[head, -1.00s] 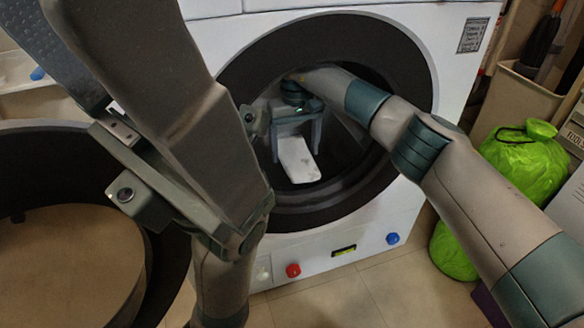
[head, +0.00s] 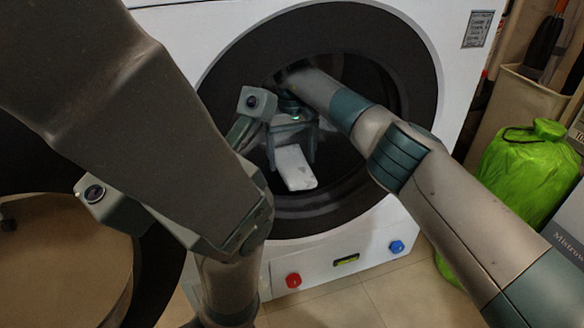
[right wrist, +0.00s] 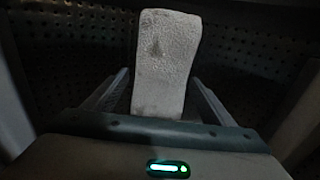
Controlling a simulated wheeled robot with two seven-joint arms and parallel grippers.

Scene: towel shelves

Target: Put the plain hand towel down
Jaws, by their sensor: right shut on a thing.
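The plain hand towel (head: 296,168) is a small white, flat, folded piece inside the dark opening of the washing machine. My right gripper (head: 292,150) reaches into the opening and is shut on the towel, with a finger on each side. In the right wrist view the towel (right wrist: 165,62) stretches out ahead from between the fingers of the right gripper (right wrist: 163,95). Whether its far end touches the drum is hard to tell. My left arm fills the left side of the head view; its gripper does not show.
The washing machine (head: 215,30) is white, with a wide dark rim (head: 225,85) close around my right arm. Its perforated drum wall (right wrist: 260,60) shows in the right wrist view. A green bag (head: 520,175) and a beige bin (head: 520,110) stand at the right.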

